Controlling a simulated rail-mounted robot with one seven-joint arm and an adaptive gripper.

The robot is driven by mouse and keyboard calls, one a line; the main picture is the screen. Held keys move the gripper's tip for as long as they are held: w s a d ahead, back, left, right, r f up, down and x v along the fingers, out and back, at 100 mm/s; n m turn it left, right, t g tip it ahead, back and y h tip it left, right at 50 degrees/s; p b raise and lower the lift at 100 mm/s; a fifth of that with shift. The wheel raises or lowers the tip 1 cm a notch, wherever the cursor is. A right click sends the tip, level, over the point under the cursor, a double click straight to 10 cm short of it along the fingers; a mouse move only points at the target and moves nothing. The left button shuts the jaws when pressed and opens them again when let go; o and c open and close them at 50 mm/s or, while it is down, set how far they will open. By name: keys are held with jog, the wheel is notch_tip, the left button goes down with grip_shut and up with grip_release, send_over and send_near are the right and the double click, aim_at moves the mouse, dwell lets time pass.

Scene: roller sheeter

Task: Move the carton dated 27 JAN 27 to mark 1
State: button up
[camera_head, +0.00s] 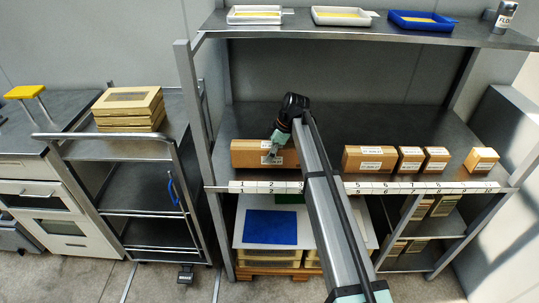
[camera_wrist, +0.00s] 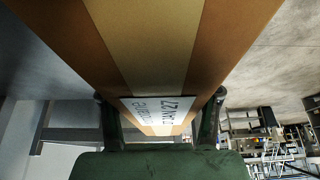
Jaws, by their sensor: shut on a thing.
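A long brown carton (camera_head: 246,154) with a white label stands at the left of the middle shelf (camera_head: 330,125), behind numbered marks 1 to 3. Mark 1 (camera_head: 242,187) is at the left end of the number strip, in front of the carton's left part. My gripper (camera_head: 273,153) is shut on this carton, right of its middle. In the wrist view the carton (camera_wrist: 150,45) fills the space between the fingers (camera_wrist: 160,104).
Several other labelled cartons stand to the right: a wide one (camera_head: 368,158), two smaller ones (camera_head: 409,159) (camera_head: 435,159), and one at the far right (camera_head: 481,160). A shelf post (camera_head: 200,130) is left of the held carton. My arm crosses the strip near mark 4.

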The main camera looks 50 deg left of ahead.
jog(key=shift+f, duration=0.9)
jog(key=shift+f, duration=0.15)
jog(key=o, duration=1.6)
jog(key=b+v, duration=0.2)
jog(key=v, duration=1)
jog(key=shift+b, duration=0.3)
